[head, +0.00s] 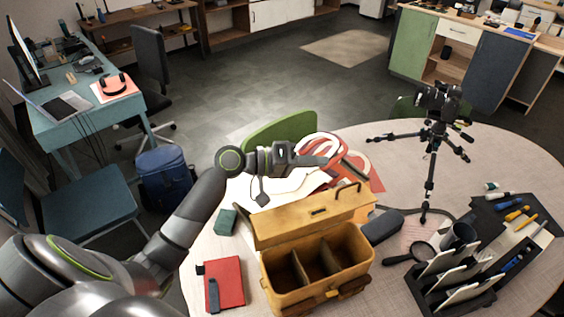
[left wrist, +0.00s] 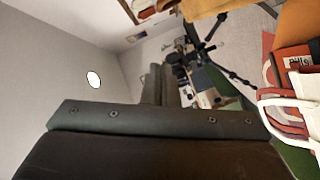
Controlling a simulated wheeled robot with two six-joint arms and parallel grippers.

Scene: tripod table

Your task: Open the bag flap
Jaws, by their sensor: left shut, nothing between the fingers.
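The tan bag (head: 318,284) stands on the round table, and its divided inside shows from above. Its flap (head: 312,218) is raised at the back edge, off the opening, with a dark handle (head: 349,192) at its right end. My left gripper (head: 318,161) is shut and empty, beyond the raised flap and above the far part of the table. It looks apart from the flap in the head view. In the left wrist view, a tan surface (left wrist: 298,22) at the upper right may be part of the bag. My right gripper is not in view.
A red notebook (head: 225,283) and a green box (head: 226,222) lie left of the bag. A dark case (head: 382,227), a magnifier (head: 418,252) and a black organizer (head: 452,283) are to its right. A camera tripod (head: 432,150) stands behind. A red-and-white tote (head: 335,155) is near my left gripper.

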